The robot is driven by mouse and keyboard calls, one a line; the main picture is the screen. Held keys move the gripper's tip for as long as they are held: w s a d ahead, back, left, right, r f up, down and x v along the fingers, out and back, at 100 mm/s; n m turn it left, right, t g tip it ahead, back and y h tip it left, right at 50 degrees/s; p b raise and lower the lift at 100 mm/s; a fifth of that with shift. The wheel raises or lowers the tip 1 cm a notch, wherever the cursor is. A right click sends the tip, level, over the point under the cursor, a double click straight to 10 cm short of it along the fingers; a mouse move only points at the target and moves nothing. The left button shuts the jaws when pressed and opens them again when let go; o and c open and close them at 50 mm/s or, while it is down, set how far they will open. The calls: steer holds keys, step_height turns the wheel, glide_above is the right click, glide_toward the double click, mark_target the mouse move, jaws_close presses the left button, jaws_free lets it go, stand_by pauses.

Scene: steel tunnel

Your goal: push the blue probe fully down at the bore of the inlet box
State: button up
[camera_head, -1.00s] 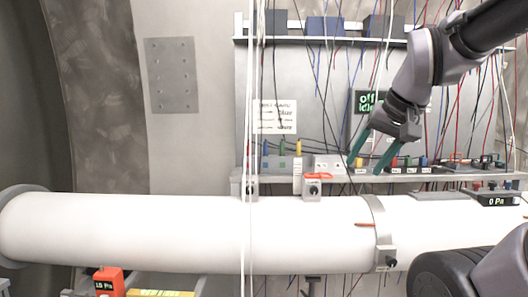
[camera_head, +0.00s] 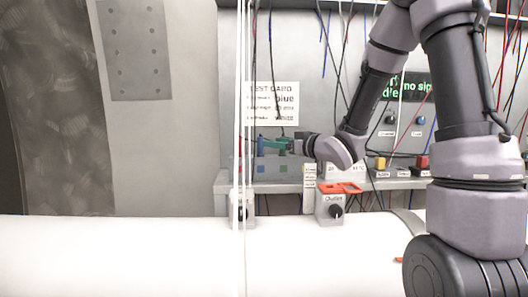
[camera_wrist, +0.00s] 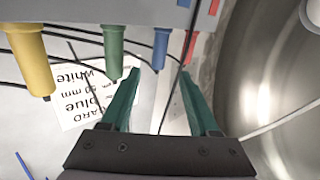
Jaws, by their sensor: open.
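The blue probe (camera_head: 261,145) stands in a grey rack on the shelf. In the wrist view the blue probe (camera_wrist: 161,45) shows just ahead of my fingertips, roughly between them. My gripper (camera_head: 280,145) reaches in from the right at probe height. The wrist view shows my gripper (camera_wrist: 164,72) open, with its two teal fingers apart and nothing held. The green probe (camera_wrist: 114,45) and yellow probe (camera_wrist: 30,60) stand beside the blue one. The box at the pipe's left (camera_head: 245,207), partly behind white cables, has no readable label. The box labelled Outlet (camera_head: 329,209) has a red clip on top.
A large white pipe (camera_head: 130,255) runs across the front. Thin white cables (camera_head: 240,80) hang before the rack. A printed card (camera_head: 271,104) is on the back wall. Other coloured parts (camera_head: 421,162) stand right along the shelf. Loose wires hang around my arm.

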steer(key=shift+y, duration=0.6)
steer(key=w+a, duration=0.1)
steer(key=w, duration=0.1)
steer(key=w+a+f, duration=0.1)
steer(key=w+a, duration=0.1)
steer(key=shift+a+f, duration=0.2)
steer(key=shift+r+x, duration=0.15)
steer(key=shift+x, duration=1.2)
steer(key=shift+r+x, duration=0.1)
steer(key=shift+x, duration=1.25)
steer(key=shift+w+d, duration=0.1)
steer(key=shift+d, duration=0.05)
jaws_close()
